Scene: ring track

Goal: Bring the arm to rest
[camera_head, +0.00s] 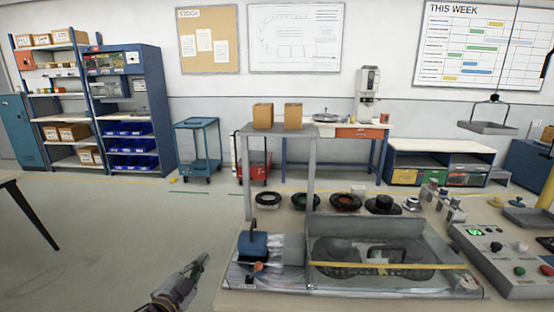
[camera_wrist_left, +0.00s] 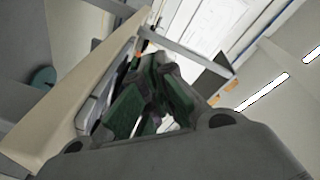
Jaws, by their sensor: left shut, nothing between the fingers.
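My left gripper (camera_head: 196,270) is at the bottom of the head view, left of the table (camera_head: 232,299), over the open floor. Its fingers are together and hold nothing. It is apart from the table. In the left wrist view the dark green finger parts (camera_wrist_left: 150,100) fill the middle, with the pale wall and ceiling lights behind them. My right gripper is in neither view.
On the table stand a ring track (camera_head: 385,272) in a clear-walled box with a yellow bar, a blue device (camera_head: 256,245), several black round parts (camera_head: 345,202) and a control panel (camera_head: 515,255). A hanging tray (camera_head: 487,127) is at right.

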